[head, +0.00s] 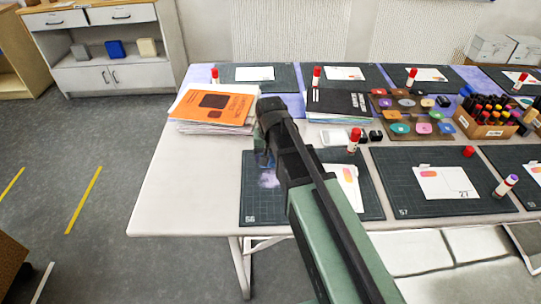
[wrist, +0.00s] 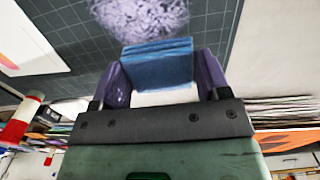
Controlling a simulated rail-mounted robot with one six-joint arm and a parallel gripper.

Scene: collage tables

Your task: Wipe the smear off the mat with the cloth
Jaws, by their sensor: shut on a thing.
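The dark green gridded mat (head: 250,212) marked 56 lies at the left front of the white table. A pale purple smear (head: 269,180) is on its left half. The smear (wrist: 140,14) also shows at the top of the wrist view as a scribbled patch. My gripper (wrist: 160,68) is shut on the folded blue cloth (wrist: 157,62), held between its purple fingers. The cloth is beside the smear and overlaps its near edge in the picture. I cannot tell whether it touches the mat. In the head view my arm hides most of the gripper and the mat's middle.
A white card (head: 350,186) lies on the mat's right part. A red-capped glue stick (head: 354,141) stands behind the mat. A paper stack with an orange cover (head: 213,106) is at the back left. Another mat (head: 407,203) lies to the right. The table's left front corner is bare.

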